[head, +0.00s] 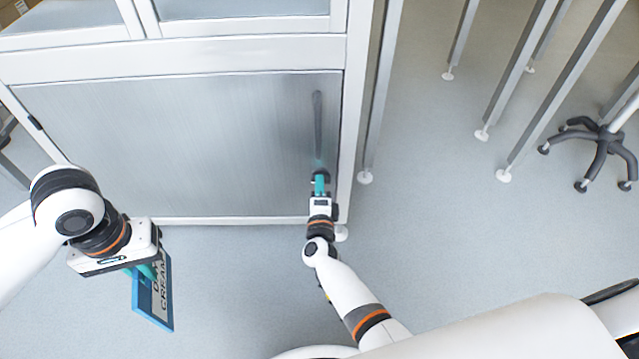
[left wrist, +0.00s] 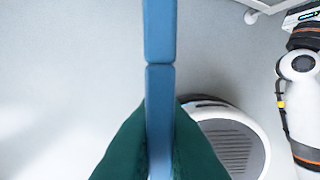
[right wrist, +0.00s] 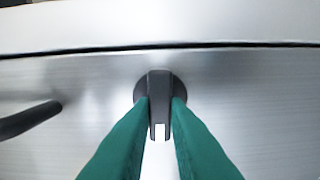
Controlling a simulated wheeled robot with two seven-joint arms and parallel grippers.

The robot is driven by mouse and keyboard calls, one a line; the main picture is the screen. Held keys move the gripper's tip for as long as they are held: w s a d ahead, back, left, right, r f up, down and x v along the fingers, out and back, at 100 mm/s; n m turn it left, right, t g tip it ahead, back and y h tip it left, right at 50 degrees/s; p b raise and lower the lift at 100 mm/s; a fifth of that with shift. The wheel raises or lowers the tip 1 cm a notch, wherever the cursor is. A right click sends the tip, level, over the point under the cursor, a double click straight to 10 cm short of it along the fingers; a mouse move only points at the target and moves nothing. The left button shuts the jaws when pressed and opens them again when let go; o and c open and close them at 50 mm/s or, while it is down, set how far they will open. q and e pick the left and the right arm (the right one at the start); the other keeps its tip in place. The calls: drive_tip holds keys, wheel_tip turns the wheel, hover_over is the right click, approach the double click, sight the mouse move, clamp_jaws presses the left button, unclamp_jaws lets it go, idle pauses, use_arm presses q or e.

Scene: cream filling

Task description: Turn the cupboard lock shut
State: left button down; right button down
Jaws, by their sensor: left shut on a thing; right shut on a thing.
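The cupboard (head: 190,140) has a brushed-metal door in a white frame. The dark lock knob (right wrist: 160,88) sits on the metal near the door's edge in the right wrist view. My right gripper (head: 320,182) is at the knob, and its teal fingers are shut on it from both sides. In the right wrist view the knob's bar stands upright between the fingertips. My left gripper (head: 140,270) is shut on a blue sign (head: 155,292) with the word "CREAM" on it, held in front of the cupboard's left part. The sign shows edge-on in the left wrist view (left wrist: 159,90).
A long dark door handle (head: 317,125) lies beyond the lock; its end shows in the right wrist view (right wrist: 30,119). Metal table legs (head: 505,70) and a wheeled chair base (head: 604,148) stand at the right. The floor between my arms is clear.

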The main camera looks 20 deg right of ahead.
use_arm(q)
drive_tip(key=shift+r, duration=0.2)
use_arm(e)
drive_tip(key=shift+n, duration=0.3)
drive_tip(key=c, duration=1.4)
unclamp_jaws()
drive_tip(key=shift+a, duration=0.1)
